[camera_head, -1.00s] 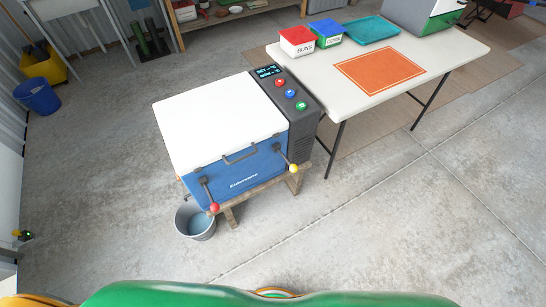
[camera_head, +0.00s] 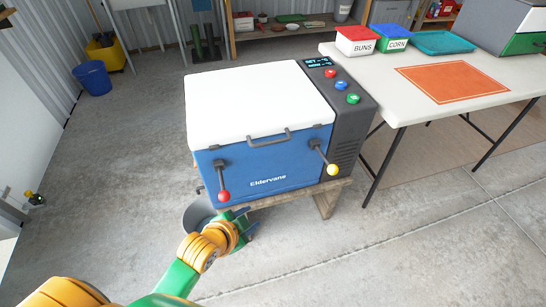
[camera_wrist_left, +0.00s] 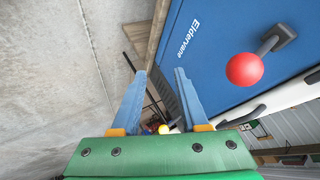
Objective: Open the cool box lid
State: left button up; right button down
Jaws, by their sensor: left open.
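The cool box (camera_head: 258,168) has a blue body and a white lid (camera_head: 255,100), which lies shut. A dark handle (camera_head: 268,138) sits at the lid's front edge. A red-knobbed lever (camera_head: 222,182) hangs on the front left and a yellow-knobbed lever (camera_head: 324,158) on the front right. My left gripper (camera_head: 246,224) is open and empty, in front of the box and just below the red knob. In the left wrist view, the gripper (camera_wrist_left: 160,76) points along the blue front, with the red knob (camera_wrist_left: 245,70) to its right. My right gripper is not in view.
The box stands on a wooden stand (camera_head: 325,197), with a grey bucket (camera_head: 196,214) partly behind my left arm. A dark control panel (camera_head: 340,105) is on its right. A white table (camera_head: 405,95) with tubs and an orange mat stands further right. The floor in front is clear.

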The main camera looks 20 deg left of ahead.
aim_at(271, 144)
pick_arm(q)
jog(key=w+r+m+t, duration=0.2)
jog(key=w+r+m, duration=0.1)
jog(key=w, duration=0.1)
jog(key=w+r+m+t+h, duration=0.1)
jog(key=w+r+m+t, duration=0.1)
jog(key=w+r+m, duration=0.1)
jog(key=w+r+m+t+h, duration=0.1)
jog(key=w+r+m+t, duration=0.2)
jog(key=w+r, duration=0.1)
jog(key=shift+w+a+r, duration=0.35)
jog(key=shift+w+a, duration=0.05)
jog(key=shift+w, duration=0.05)
jog(key=shift+m, duration=0.3)
jog(key=b+x, duration=0.1)
jog(key=x, duration=0.4)
jog(key=shift+w+d+f, duration=0.1)
jog(key=shift+w, duration=0.2)
jog(key=shift+w+d, duration=0.1)
jog(key=shift+w, duration=0.4)
grip_shut()
